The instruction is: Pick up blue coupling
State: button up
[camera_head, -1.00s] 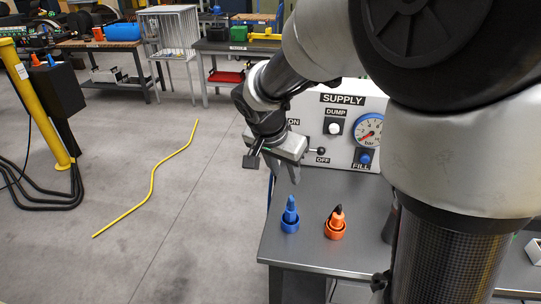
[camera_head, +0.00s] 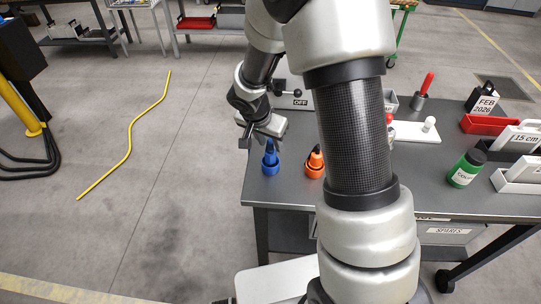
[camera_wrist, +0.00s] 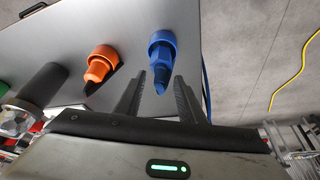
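The blue coupling (camera_head: 270,163) stands upright on the dark grey table, near its left front corner, with a narrow tip above a round collar. In the wrist view the blue coupling (camera_wrist: 161,52) lies just ahead of and between the fingertips. My gripper (camera_head: 258,145) is just above and behind it in the head view. In the wrist view my gripper (camera_wrist: 158,84) is open, with one finger on each side of the coupling's tip and nothing clamped. Whether the fingers touch the coupling cannot be told.
A green bottle (camera_head: 466,168), red tray (camera_head: 488,124) and white block (camera_head: 428,126) are farther right. The table's left edge is close. A yellow hose (camera_head: 128,150) lies on the floor.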

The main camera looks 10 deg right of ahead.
jog(key=shift+w+d+f, duration=0.15)
jog(key=shift+f, duration=0.35)
grip_shut()
jog(key=shift+r, duration=0.1)
